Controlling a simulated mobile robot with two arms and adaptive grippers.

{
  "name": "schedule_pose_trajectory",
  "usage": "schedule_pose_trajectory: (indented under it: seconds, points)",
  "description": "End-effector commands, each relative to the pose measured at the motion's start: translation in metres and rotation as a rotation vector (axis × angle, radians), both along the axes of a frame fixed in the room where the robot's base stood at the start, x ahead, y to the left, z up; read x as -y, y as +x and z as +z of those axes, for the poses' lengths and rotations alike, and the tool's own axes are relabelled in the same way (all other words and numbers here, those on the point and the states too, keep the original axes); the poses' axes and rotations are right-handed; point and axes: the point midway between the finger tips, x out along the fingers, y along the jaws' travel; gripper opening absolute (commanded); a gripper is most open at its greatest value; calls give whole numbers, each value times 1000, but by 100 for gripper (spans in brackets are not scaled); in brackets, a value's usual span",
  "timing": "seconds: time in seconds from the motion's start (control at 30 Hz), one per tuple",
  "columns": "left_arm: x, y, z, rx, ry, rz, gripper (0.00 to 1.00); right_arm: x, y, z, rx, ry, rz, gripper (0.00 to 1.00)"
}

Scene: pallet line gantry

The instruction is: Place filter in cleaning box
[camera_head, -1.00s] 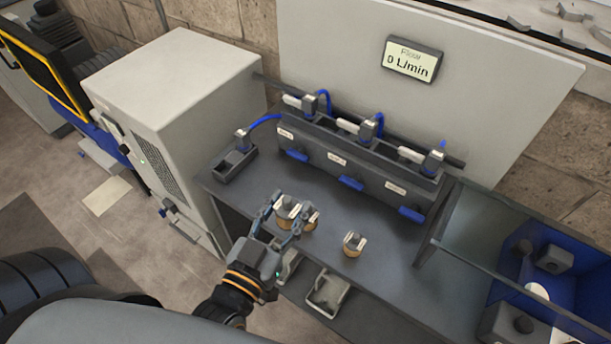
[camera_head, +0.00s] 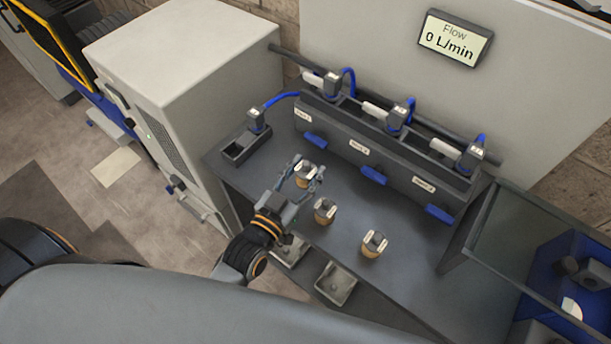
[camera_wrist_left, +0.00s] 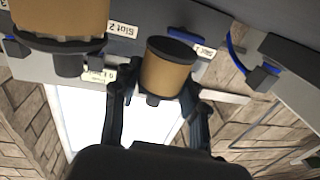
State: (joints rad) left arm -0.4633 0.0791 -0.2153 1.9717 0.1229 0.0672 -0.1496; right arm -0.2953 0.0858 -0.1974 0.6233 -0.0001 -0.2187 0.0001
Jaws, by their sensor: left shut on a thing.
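Three tan filters with pale tops are in the head view. My left gripper (camera_head: 303,172) is shut on one filter (camera_head: 305,177), which is apart from the other two. In the left wrist view this filter (camera_wrist_left: 168,68) sits between the fingers, its dark rim showing. A second filter (camera_head: 325,212) and a third filter (camera_head: 373,244) stand on the grey bench (camera_head: 330,255). One standing filter (camera_wrist_left: 60,18) is large at the top left of the wrist view. At the far right is a blue-walled box (camera_head: 565,255); its inside is partly hidden. My right gripper is not in view.
A dark slotted housing (camera_head: 375,150) with blue handles and valves runs along the bench back. A small dark tray (camera_head: 245,148) is at the left bench end, beside a white cabinet (camera_head: 180,80). A glass panel (camera_head: 520,235) stands before the blue box. The display (camera_head: 455,38) reads 0 L/min.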

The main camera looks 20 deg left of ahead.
Motion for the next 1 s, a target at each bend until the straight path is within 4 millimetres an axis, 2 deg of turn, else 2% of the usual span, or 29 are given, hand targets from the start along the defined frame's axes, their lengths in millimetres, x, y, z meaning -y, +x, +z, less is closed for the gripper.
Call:
schedule_pose_trajectory:
  seconds: [0.17,0.37,0.77,0.8,0.83,1.0]
  points:
    - [-3,10,-11,1,2,0,11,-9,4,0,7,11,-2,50]
    - [-3,10,-39,-1,1,0,11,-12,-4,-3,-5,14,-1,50]
    - [-3,9,-45,1,1,0,11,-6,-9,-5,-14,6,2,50]
    - [-3,9,-46,1,1,0,45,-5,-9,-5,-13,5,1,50]
    - [-3,9,-45,1,1,0,51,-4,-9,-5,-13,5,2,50]
    - [-3,9,-45,1,1,0,52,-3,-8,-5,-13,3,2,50]
